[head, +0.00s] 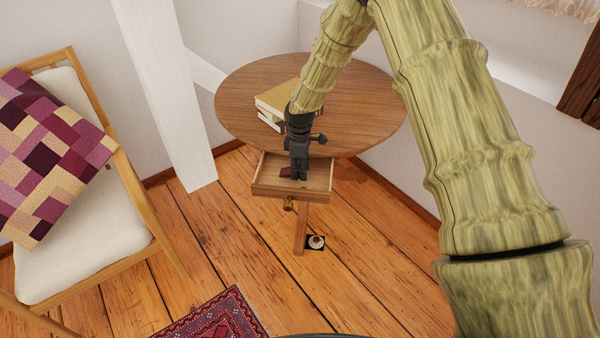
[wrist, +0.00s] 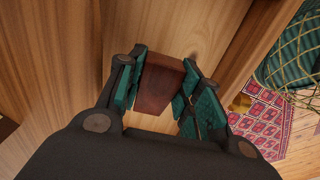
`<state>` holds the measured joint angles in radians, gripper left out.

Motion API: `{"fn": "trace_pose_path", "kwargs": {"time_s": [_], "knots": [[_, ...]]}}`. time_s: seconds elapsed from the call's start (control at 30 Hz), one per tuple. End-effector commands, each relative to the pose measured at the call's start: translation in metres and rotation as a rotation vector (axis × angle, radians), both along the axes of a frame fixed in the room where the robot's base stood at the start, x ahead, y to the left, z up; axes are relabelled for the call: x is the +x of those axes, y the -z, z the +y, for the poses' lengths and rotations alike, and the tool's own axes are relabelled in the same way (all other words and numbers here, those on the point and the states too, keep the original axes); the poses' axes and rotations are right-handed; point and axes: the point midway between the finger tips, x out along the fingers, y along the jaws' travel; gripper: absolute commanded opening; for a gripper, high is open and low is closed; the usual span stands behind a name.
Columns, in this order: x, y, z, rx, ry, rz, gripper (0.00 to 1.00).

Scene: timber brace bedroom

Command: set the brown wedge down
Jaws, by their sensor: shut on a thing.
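The brown wedge (wrist: 160,82) is a dark reddish-brown block between the teal-padded fingers of my gripper (wrist: 162,72) in the wrist view. The fingers are shut on it from both sides. In the head view my gripper (head: 299,177) points down into the open drawer (head: 285,194) of the round wooden table (head: 365,110). A small dark red bit of the wedge (head: 285,172) shows left of the fingers. I cannot tell whether the wedge touches the drawer floor.
Books (head: 283,99) lie on the tabletop close behind my gripper. A chair (head: 60,265) with a patchwork cushion (head: 45,150) stands at the left. A white brace (head: 165,85) rises left of the table. A red patterned rug (head: 218,318) lies in front.

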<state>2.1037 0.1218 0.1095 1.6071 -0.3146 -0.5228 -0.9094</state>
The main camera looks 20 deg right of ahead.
Motion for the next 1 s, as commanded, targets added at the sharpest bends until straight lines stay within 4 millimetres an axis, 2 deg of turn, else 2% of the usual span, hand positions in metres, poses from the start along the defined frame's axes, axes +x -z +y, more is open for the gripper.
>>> {"fn": "trace_pose_path", "kwargs": {"time_s": [0.17, 0.53, 0.57, 0.67, 1.0], "knots": [[-0.001, 0.019, -0.001, 0.0, 0.001, 0.002, 0.12], [-0.001, 0.023, -0.001, 0.0, 0.002, 0.001, 0.12], [-0.001, 0.023, -0.001, 0.0, 0.002, 0.001, 0.37], [-0.001, 0.023, -0.001, 0.0, 0.002, 0.001, 0.55], [-0.001, 0.021, -0.001, 0.0, 0.002, 0.001, 0.57]]}}
